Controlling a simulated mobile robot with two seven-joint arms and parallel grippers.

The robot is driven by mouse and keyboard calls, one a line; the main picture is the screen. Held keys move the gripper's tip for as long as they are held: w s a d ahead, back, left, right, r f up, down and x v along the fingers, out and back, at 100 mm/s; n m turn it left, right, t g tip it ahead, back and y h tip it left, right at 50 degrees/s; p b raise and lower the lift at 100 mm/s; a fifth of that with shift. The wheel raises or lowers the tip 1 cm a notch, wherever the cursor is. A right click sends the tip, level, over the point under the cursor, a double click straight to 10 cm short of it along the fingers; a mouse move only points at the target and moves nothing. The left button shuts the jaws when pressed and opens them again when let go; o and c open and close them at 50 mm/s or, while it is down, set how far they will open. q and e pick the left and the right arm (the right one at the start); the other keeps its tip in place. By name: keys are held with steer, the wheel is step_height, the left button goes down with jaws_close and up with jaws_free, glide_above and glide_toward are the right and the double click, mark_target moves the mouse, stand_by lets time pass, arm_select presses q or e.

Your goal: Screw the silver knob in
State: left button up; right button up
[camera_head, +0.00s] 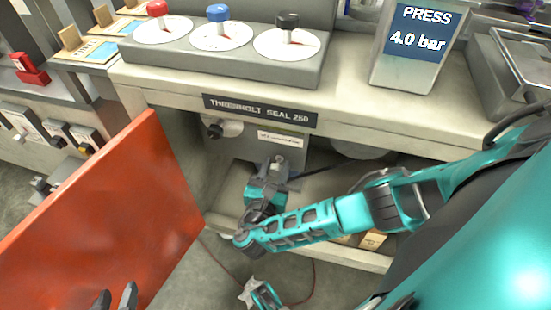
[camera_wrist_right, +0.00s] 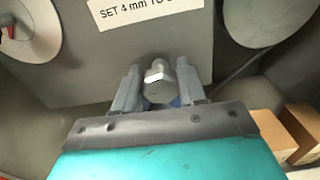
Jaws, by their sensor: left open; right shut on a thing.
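The silver knob (camera_wrist_right: 158,78) is a small faceted metal piece in front of a grey panel (camera_wrist_right: 125,50), below a white label reading "SET 4 mm TO", its end cut off. My right gripper (camera_wrist_right: 159,88) is shut on it, one finger at each side. In the head view the right gripper (camera_head: 277,172) reaches under the bench to the grey unit. The fingers hide how deep the knob sits. My left gripper (camera_head: 115,297) is open and empty at the bottom left, in front of the orange-red door.
The orange-red door (camera_head: 110,220) stands open left of the unit. The bench front (camera_head: 390,135) overhangs my right arm. Small boxes (camera_head: 373,239) lie on the lower shelf. A display (camera_head: 418,40) reads PRESS 4.0 bar. Red, blue and black knobs stand on top.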

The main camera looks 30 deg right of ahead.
arm_select(q)
steer(key=shift+s+a, duration=0.1)
arm_select(e)
steer(key=shift+m, duration=0.4)
steer(key=m, duration=0.2)
steer(key=shift+s+m+p, duration=0.1)
steer(key=shift+m+p, duration=0.2)
steer(key=shift+p, duration=0.1)
steer(key=m, duration=0.4)
steer(key=shift+d+f+m, duration=0.1)
steer(key=shift+m, duration=0.2)
steer(key=m+b, duration=0.1)
steer(key=m, duration=0.3)
steer(key=shift+f+m+b, duration=0.1)
steer(key=shift+m+b, duration=0.2)
steer(key=shift+b, duration=0.1)
steer(key=m+b, duration=0.1)
steer(key=m, duration=0.1)
steer(key=shift+s+m, duration=0.1)
steer(key=shift+m, duration=0.2)
arm_select(q)
steer(key=shift+w+d+f+b, duration=0.2)
steer(key=shift+d+f+b, duration=0.4)
steer(key=shift+f, duration=0.2)
arm_select(e)
steer(key=shift+m, duration=1.1)
arm_select(q)
steer(key=shift+f, duration=0.1)
arm_select(e)
steer(key=shift+m, duration=0.3)
